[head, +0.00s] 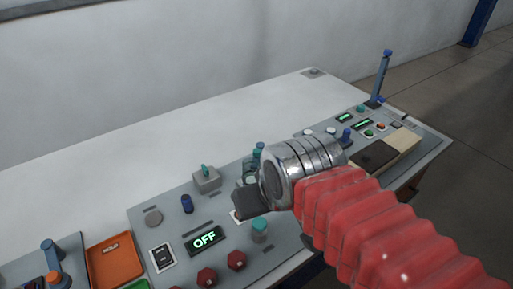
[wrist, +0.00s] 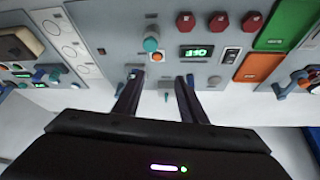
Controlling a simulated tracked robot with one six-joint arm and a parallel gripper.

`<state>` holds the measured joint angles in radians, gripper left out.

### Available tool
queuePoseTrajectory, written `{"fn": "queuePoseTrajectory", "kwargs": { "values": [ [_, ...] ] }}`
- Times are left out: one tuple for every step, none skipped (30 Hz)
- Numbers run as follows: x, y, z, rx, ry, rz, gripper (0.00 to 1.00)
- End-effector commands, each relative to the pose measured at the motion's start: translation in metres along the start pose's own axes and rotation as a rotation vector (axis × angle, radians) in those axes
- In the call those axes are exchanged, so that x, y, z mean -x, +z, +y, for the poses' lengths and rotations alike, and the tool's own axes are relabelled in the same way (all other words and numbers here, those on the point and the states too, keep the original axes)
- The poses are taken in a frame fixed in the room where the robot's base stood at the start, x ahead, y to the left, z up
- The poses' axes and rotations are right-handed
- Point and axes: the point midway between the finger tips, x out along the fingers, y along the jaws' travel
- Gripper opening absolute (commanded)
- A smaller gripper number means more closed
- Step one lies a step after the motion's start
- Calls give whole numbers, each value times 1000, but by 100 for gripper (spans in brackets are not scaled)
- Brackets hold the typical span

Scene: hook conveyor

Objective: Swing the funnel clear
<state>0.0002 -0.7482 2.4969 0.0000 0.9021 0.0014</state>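I cannot make out a funnel in either view. My gripper (head: 250,203) is over the control panel (head: 140,220) in the head view, where the arm hides part of the panel. In the wrist view my gripper (wrist: 160,82) has its two dark fingers apart, with nothing held between them. The fingers point at the panel's edge. A small grey box with a teal lever (head: 206,172) stands behind the panel in the head view. A blue knob (head: 187,204) is left of my gripper.
The panel carries an OFF display (head: 205,239), red hexagonal knobs (head: 237,260) and a teal knob (head: 260,229). An orange tray (head: 114,260) lies to the left. A tall blue lever (head: 382,75) rises at the right end. The white tabletop (head: 240,110) behind is mostly clear.

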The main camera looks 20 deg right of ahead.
Motion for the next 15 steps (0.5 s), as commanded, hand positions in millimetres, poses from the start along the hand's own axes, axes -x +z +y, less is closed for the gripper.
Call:
{"fn": "queuePoseTrajectory", "kwargs": {
  "values": [
    [0,-2,0,-4,1,-2,41],
    [1,-4,1,-8,1,-3,41],
    [1,-7,1,-14,2,-8,41],
    [1,-9,2,-20,3,-13,41],
    [2,-12,2,-27,4,-18,41],
    [3,-18,3,-39,5,-25,41],
    [3,-22,5,-48,5,-31,41],
    [4,-28,6,-60,7,-37,41],
    [4,-35,7,-77,9,-48,41],
    [4,-40,9,-91,11,-58,41],
    [5,-47,10,-107,14,-65,41],
    [5,-56,12,-127,17,-76,41],
    [5,-62,13,-143,20,-86,41],
    [4,-68,15,-158,22,-95,41],
    [4,-76,17,-179,26,-105,41]
  ]
}}
